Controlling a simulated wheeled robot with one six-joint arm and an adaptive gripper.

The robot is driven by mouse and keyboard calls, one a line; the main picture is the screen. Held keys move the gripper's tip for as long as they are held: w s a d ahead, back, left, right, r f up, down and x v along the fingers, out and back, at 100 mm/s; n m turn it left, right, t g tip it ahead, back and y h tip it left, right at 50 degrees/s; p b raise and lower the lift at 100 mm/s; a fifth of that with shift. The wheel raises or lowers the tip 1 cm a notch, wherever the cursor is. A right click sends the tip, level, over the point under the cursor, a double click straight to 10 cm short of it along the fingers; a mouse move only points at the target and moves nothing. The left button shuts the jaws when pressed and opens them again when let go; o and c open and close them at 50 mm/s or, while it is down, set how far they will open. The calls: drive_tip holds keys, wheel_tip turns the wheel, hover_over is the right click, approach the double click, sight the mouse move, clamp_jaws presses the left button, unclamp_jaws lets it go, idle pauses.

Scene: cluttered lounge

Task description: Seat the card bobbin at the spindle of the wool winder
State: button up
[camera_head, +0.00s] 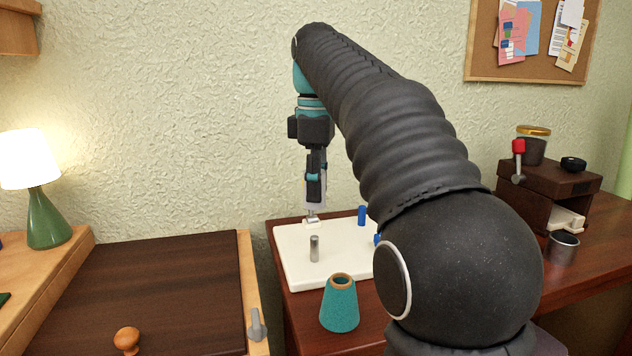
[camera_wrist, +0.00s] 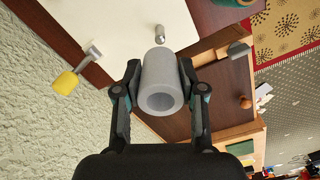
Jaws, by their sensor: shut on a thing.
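The card bobbin (camera_wrist: 163,72) is a pale grey hollow tube. In the wrist view my gripper (camera_wrist: 160,92) is shut on it, one finger on each side, with its open end towards the camera. The wool winder is a white board (camera_head: 290,270) on the red-brown table, with a short metal spindle (camera_head: 314,248) standing upright; the spindle also shows in the wrist view (camera_wrist: 158,34), just beyond the bobbin and apart from it. In the head view my gripper (camera_head: 314,192) points down above the board's back part, and the bobbin is mostly hidden there.
A crank with a yellow handle (camera_wrist: 66,82) is at the board's edge. A blue peg (camera_head: 361,215) stands at the board's back right. A teal cone (camera_head: 339,303) stands in front of the board. A dark box (camera_head: 540,190) and metal cup (camera_head: 562,248) are at right.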

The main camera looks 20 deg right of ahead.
drive_tip(key=b, duration=0.3)
hover_over(317, 236)
drive_tip(key=shift+f, duration=2.55)
drive_tip(key=shift+p, duration=0.9)
drive_tip(key=shift+f+b, duration=1.9)
drive_tip(key=shift+f, duration=1.3)
drive_tip(key=o, duration=1)
drive_tip(key=shift+r, duration=3.75)
